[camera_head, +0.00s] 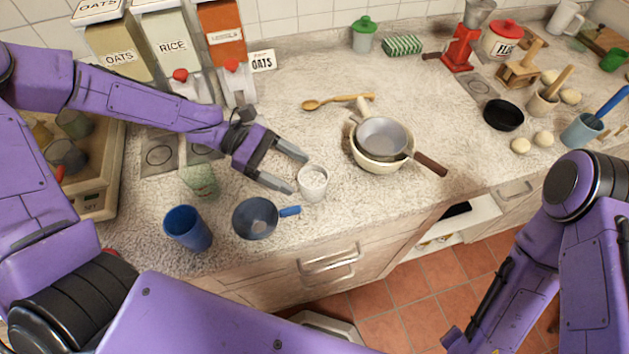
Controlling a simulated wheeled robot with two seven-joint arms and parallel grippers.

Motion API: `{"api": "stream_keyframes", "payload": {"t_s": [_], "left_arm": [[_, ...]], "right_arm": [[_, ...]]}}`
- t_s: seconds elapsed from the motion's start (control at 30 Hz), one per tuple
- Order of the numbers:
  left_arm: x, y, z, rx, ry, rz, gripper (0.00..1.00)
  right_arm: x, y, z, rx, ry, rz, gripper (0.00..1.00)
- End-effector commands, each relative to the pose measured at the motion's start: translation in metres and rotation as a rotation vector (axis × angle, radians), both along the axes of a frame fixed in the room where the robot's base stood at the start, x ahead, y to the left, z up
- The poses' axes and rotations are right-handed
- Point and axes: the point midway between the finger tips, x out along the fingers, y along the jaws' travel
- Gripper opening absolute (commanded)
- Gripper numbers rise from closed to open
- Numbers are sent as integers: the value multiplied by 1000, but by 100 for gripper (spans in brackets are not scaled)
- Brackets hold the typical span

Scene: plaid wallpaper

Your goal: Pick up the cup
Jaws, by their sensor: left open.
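A white speckled cup (312,184) stands upright on the counter, left of the middle of the view. My left gripper (299,173) is open, with its two grey fingers pointing right toward the cup. One fingertip is near the cup's upper left and the other near its lower left; I cannot tell whether they touch it. A blue cup (187,229) and a greenish glass (200,181) also stand on the counter to the left. My right arm is at the right side, off the counter, and its gripper cannot be made out.
A small pan with a blue handle (256,218) sits just below my left gripper. A bowl with a strainer (383,141) stands to the right of the white cup. A wooden spoon (338,101) lies behind. Oats and rice dispensers (172,53) stand at the back left.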

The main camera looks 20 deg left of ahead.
Motion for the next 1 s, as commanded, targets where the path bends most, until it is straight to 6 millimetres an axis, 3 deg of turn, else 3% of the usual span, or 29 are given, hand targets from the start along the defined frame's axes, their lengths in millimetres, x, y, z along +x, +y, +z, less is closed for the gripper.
{"api": "stream_keyframes", "payload": {"t_s": [0.3,0.57,0.7,1.0], "left_arm": [[-6,-48,-21,1,2,0,75],[-6,-53,-23,1,-2,2,75],[-6,-52,-23,1,-2,2,32],[-6,-52,-22,1,-2,2,32]], "right_arm": [[0,0,6,0,0,0,51],[0,0,6,0,0,0,51],[0,0,5,0,0,0,51],[0,0,5,0,0,0,51]]}}
